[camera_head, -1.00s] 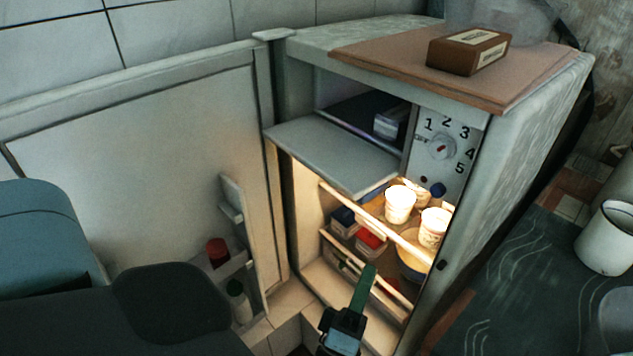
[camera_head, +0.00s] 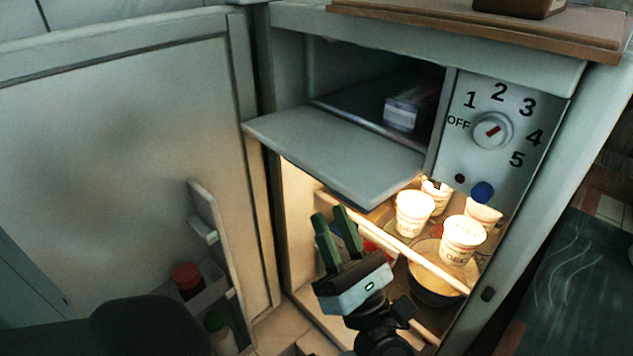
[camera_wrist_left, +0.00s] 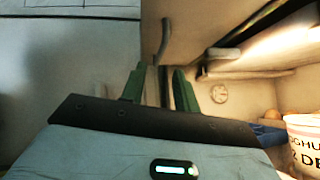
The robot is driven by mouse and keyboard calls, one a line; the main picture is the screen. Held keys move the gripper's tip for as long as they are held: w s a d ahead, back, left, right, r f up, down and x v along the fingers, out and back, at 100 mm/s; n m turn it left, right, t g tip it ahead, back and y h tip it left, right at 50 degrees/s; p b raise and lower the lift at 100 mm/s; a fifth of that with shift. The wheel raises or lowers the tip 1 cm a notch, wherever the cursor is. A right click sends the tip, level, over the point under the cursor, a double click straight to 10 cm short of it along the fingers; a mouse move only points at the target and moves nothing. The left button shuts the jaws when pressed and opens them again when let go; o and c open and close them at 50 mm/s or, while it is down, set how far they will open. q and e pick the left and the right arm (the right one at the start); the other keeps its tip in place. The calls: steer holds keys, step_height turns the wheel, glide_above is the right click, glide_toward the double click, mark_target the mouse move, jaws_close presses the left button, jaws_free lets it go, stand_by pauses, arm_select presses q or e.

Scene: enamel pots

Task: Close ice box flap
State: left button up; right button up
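The ice box flap (camera_head: 335,150) is a pale grey panel at the top of the open fridge. It is lowered and juts out roughly level from the ice box opening (camera_head: 350,85). A small packet (camera_head: 408,108) lies inside the ice box. My left gripper (camera_head: 331,213) has two green fingers pointing up, with a gap between them and nothing held. In the head view it appears below the flap's front edge; I see no contact. The fingers also show apart in the left wrist view (camera_wrist_left: 158,80). My right gripper is not in view.
The fridge door (camera_head: 120,150) stands open on the left, with a red-capped jar (camera_head: 187,278) in its shelf. Yoghurt cups (camera_head: 413,213) and a bowl (camera_head: 437,290) stand on the lit shelf below the flap. A numbered dial (camera_head: 492,131) is right of the ice box.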

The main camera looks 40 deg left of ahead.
mark_target(328, 153)
arm_select(q)
steer(key=p+x, duration=0.1)
steer(key=x, duration=0.5)
steer(key=shift+a+r, duration=0.25)
steer(key=shift+a, duration=0.05)
jaws_close()
